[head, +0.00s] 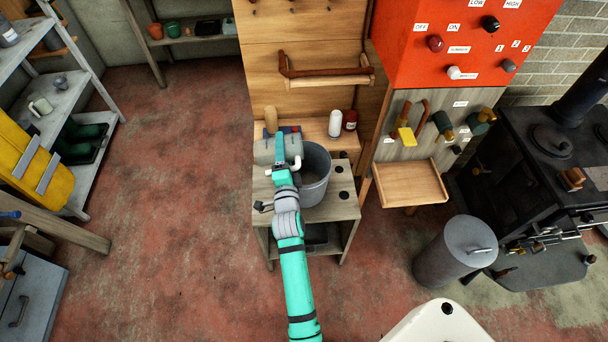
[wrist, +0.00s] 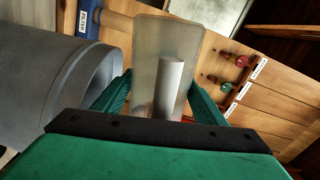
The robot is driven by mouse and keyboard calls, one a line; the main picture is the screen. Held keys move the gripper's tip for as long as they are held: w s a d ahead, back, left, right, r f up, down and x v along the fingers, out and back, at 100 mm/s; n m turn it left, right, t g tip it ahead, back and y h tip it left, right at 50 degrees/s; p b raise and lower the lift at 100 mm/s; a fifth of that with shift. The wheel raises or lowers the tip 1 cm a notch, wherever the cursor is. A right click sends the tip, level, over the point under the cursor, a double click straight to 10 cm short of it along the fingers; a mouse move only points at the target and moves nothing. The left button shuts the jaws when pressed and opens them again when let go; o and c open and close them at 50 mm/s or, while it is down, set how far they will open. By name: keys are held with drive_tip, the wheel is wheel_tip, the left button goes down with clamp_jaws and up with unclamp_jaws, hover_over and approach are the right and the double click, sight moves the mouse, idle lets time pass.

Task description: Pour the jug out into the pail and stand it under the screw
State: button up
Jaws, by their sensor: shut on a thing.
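My gripper (head: 280,142) is at the low stand. In the wrist view its two teal fingers (wrist: 160,95) close on the pale grey jug (wrist: 150,50), at a lighter upright bar that looks like its handle. In the head view the jug (head: 264,152) appears as a grey body partly behind my gripper, just left of the pail (head: 316,190). The grey pail stands open on the stand; it also fills the left of the wrist view (wrist: 45,95), its mouth turned sideways there. The jug looks tilted relative to the pail. Its contents are hidden. I cannot make out the screw.
The stand (head: 345,210) has dark round spots on its right side. A white and a dark red container (head: 350,120) stand behind it. Floor on the left is clear.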

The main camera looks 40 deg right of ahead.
sight(290, 140)
drive_tip(key=shift+w+n, duration=0.1)
drive_tip(key=shift+n, duration=0.2)
drive_tip(key=n, duration=0.3)
drive_tip(key=shift+s+d+r+n, duration=0.2)
drive_tip(key=shift+d+r+n, duration=0.1)
drive_tip(key=shift+r, duration=0.1)
drive_tip(key=n, duration=0.2)
drive_tip(key=shift+s+r+n, duration=0.15)
drive_tip(key=shift+r+n, duration=0.2)
drive_tip(key=shift+n, duration=0.05)
drive_tip(key=n, duration=0.3)
drive_tip(key=shift+s+d+r+n, duration=0.2)
drive_tip(key=shift+d+r+n, duration=0.15)
drive_tip(key=shift+d+n, duration=0.05)
drive_tip(key=n, duration=0.3)
drive_tip(key=r+n, duration=0.1)
drive_tip(key=shift+s+d+n, duration=0.15)
drive_tip(key=shift+d+n, duration=0.1)
drive_tip(key=shift+n, duration=0.05)
drive_tip(key=shift+r, duration=2)
